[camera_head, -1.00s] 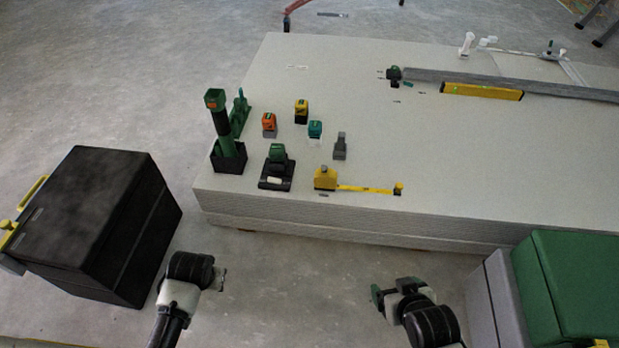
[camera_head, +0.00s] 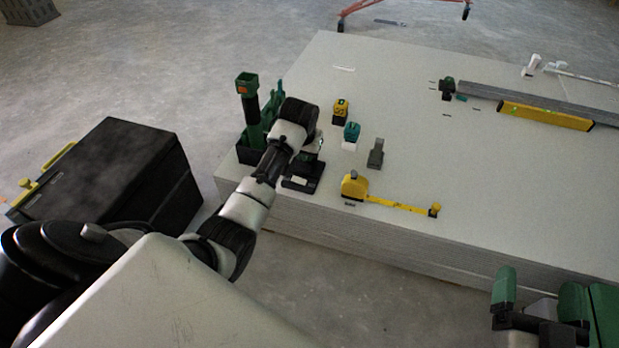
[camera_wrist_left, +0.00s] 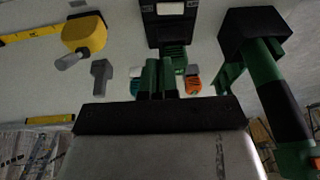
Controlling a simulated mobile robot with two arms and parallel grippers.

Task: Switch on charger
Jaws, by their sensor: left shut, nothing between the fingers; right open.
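The charger (camera_head: 302,177) is a black base with a pale label on the near left part of the stacked boards. It also shows at the top of the left wrist view (camera_wrist_left: 168,28), with a green battery (camera_wrist_left: 175,55) on it. In the head view my left wrist partly covers that battery. My left gripper (camera_wrist_left: 157,64) is shut and empty, its green fingers pointing toward the charger and close to the battery. Whether they touch anything cannot be told. My right gripper (camera_head: 538,290) is open and empty, low at the right, away from the charger.
A black holder (camera_head: 248,150) with a green tool stands left of the charger. Yellow (camera_head: 340,112) and teal (camera_head: 351,132) batteries, a grey piece (camera_head: 376,153) and a yellow tape measure (camera_head: 354,186) are to the right. A black box (camera_head: 110,165) stands on the floor.

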